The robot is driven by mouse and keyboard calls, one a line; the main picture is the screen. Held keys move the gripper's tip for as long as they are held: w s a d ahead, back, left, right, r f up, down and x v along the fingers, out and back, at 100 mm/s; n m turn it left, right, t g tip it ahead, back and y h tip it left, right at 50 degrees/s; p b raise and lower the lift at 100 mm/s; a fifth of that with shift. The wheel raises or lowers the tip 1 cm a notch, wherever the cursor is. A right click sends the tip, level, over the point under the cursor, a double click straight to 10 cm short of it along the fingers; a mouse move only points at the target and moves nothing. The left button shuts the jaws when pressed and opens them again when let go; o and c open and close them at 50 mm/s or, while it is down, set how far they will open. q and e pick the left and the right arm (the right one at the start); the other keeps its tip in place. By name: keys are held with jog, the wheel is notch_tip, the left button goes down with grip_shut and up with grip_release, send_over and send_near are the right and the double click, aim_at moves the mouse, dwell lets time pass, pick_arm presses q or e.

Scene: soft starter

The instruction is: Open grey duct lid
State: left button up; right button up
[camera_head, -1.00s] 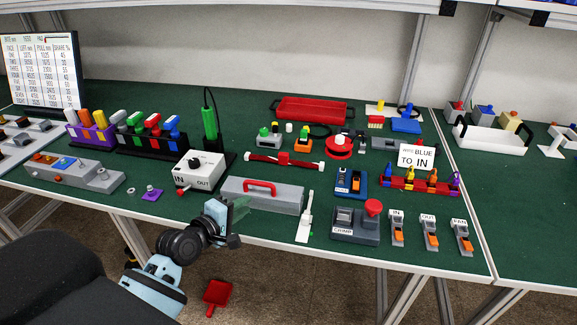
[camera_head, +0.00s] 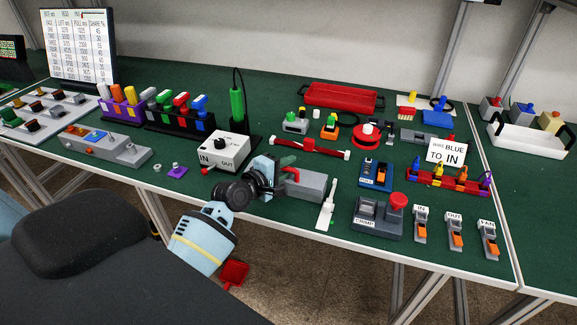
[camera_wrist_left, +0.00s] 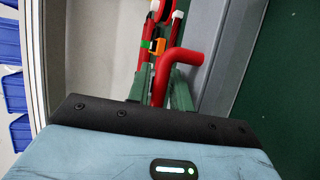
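The grey duct (camera_head: 311,186) is a long grey box with a red handle (camera_head: 293,174) on its lid, near the table's front edge. The lid looks seated on the box. My left gripper (camera_head: 284,173) is at the left part of the handle and hides much of it and the duct's left end. In the left wrist view the red handle (camera_wrist_left: 181,60) runs between the two green fingers (camera_wrist_left: 161,88), one on each side. I cannot tell whether they press on it. My right gripper is in neither current view.
A white IN/OUT box (camera_head: 224,150) stands close on the left of my left gripper. A white lever-like piece (camera_head: 327,208) stands just right of the duct. A red rod (camera_head: 310,148) lies behind it, and a grey clamp block (camera_head: 377,217) is further right.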

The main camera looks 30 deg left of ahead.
pick_arm(q)
jog(key=shift+w, duration=0.25)
grip_shut()
